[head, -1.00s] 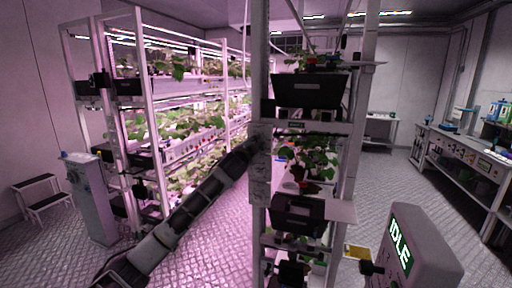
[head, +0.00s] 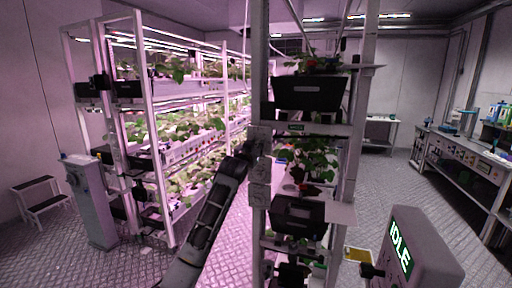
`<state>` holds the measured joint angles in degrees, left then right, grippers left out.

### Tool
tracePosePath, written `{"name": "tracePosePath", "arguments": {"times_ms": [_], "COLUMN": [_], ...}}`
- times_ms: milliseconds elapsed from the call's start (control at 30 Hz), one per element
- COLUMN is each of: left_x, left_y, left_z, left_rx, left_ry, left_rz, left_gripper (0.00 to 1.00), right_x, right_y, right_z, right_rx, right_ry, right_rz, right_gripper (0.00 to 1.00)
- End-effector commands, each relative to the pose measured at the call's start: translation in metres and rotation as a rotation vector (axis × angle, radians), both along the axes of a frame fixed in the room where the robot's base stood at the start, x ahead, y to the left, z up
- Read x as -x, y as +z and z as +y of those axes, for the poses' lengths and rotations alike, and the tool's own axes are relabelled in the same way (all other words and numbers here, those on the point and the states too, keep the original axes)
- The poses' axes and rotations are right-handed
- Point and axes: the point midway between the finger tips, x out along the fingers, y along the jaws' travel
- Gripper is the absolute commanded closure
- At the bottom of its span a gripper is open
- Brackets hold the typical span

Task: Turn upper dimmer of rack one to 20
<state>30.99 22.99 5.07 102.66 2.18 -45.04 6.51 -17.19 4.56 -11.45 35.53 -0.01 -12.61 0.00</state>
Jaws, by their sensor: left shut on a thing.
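Rack one (head: 357,100) is the near white rack with black planters. Its front left post carries a column of small pale dimmer boxes. The upper dimmer (head: 260,134) is the top box, and lower boxes (head: 259,170) sit beneath it. My left gripper (head: 250,148) is at the left side of the post, at the height of the upper dimmer's lower part. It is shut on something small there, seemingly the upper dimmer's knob. The knob and its scale are too small and too covered to read. My right gripper is not in view.
A grey console reading IDLE (head: 420,250) stands at the front right. Another rack with plants (head: 152,130) and a grey pedestal (head: 90,205) are at left. A step stool (head: 40,200) is by the left wall. The aisle floor between the racks is clear.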

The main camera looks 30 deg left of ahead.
Motion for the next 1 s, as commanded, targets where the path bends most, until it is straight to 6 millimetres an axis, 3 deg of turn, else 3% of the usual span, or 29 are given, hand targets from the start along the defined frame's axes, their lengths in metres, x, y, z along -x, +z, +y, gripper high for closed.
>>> {"name": "tracePosePath", "arguments": {"times_ms": [300,800,833,1000], "left_x": [-0.0007,-0.0009,-0.0009,-0.0006], "left_y": [-0.0036,-0.0043,-0.0043,-0.0030], "left_z": [-0.0008,-0.0010,-0.0010,-0.0007], "left_rx": [0.131,0.152,0.152,0.151], "left_ry": [-0.001,0.000,0.000,-0.001], "left_rz": [-0.023,-0.028,-0.028,-0.030], "left_gripper": [0.99,0.99,0.74,0.52], "right_x": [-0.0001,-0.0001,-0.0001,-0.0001], "right_y": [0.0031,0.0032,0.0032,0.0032], "right_z": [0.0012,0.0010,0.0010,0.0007], "right_rx": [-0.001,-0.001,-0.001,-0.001], "right_ry": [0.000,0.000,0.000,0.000], "right_rz": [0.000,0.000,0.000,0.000], "right_gripper": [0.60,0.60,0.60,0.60]}}
